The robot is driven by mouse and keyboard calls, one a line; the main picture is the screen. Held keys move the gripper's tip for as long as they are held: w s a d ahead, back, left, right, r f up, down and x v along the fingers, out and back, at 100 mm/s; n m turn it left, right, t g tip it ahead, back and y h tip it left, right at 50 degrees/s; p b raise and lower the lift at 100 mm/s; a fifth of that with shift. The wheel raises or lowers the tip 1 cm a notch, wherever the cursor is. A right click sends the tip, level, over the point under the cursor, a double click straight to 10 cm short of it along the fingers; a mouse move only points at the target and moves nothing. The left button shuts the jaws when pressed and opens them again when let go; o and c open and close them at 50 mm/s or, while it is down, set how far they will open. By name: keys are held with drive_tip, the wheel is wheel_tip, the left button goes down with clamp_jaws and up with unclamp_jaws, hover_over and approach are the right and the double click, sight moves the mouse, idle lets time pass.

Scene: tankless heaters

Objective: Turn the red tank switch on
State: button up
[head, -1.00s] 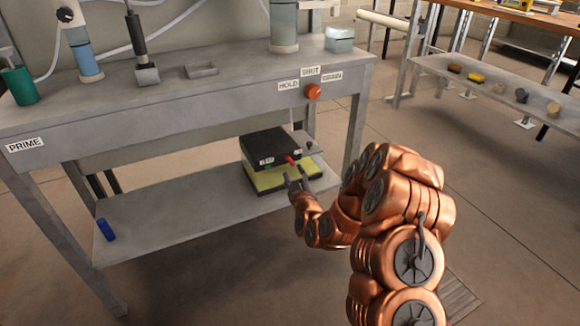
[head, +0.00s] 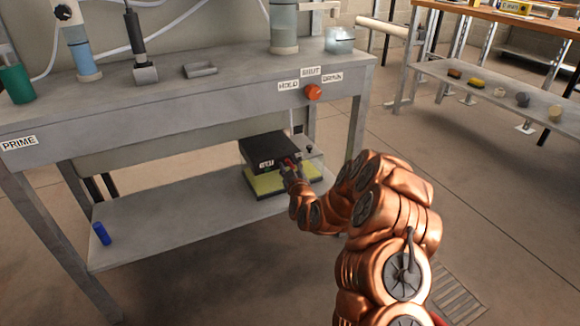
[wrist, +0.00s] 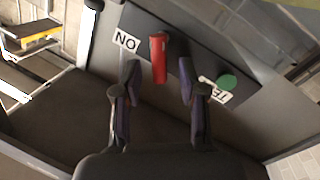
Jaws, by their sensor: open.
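The red switch (wrist: 159,58) is a short lever on the face of a black box (head: 268,148) on the bench's lower shelf. In the wrist view a white label (wrist: 127,42), upside down and reading ON, is left of the lever. A green round spot (wrist: 227,82) and a second, partly hidden label (wrist: 208,90) are to its right. My gripper (wrist: 160,78) is open, with one finger on each side of the lever's lower end and gaps showing. In the head view my gripper (head: 291,172) is at the box's front and covers part of it.
The bench top edge (head: 180,115) with a round orange-red knob (head: 313,92) is above. The shelf between is clear.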

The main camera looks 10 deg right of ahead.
clamp_jaws()
